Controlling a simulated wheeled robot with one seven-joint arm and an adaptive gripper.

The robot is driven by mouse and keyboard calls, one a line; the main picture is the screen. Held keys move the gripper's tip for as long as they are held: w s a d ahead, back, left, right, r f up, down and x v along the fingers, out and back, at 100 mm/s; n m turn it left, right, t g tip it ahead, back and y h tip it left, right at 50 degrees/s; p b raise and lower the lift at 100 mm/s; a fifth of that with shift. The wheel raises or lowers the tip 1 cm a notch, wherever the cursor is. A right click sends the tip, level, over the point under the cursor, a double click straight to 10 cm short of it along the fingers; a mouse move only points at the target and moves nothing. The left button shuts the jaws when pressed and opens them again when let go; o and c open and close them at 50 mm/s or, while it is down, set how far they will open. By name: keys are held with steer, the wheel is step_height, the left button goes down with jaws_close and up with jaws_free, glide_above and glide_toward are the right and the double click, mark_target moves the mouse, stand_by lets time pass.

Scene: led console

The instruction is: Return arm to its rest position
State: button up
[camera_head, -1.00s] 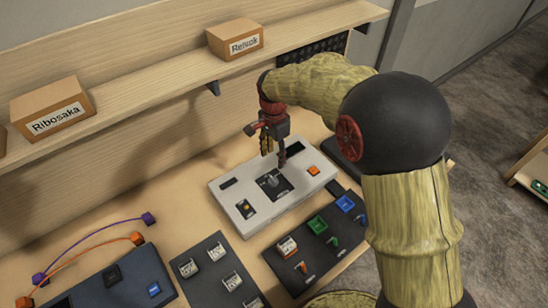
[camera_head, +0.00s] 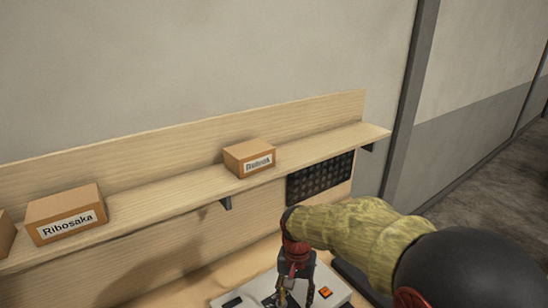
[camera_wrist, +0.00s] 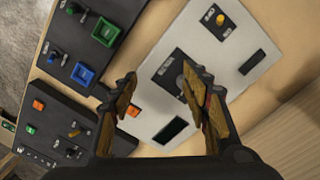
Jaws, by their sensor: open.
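My gripper (camera_head: 291,289) is at the bottom of the head view, pointing down over the white console panel (camera_head: 340,288). In the wrist view my gripper (camera_wrist: 160,95) is open, its two fingers apart with nothing held between them. The white panel (camera_wrist: 222,75) lies beneath it, with a yellow button (camera_wrist: 222,19) and dark inset plates. The right finger overlaps the panel's central dark plate and hides part of it. My arm reaches in from the lower right of the head view, bent at the elbow.
A dark panel with a green square (camera_wrist: 106,31) and a blue square (camera_wrist: 83,75) lies beside the white one. Above the worktop, a wooden shelf (camera_head: 180,193) holds cardboard boxes, including one marked Ribosaka (camera_head: 66,214). A black grille (camera_head: 320,179) is under the shelf.

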steer(key=s+d+r+n+t+b, duration=0.1)
steer(key=s+d+r+t+b, duration=0.2)
steer(key=s+d, duration=0.3)
steer(key=s+d+r+n+t+b, duration=0.2)
steer(key=s+d+r+b, duration=0.3)
steer(key=s, duration=0.9)
steer(key=shift+d+r+t, duration=0.5)
steer(key=shift+d, duration=0.6)
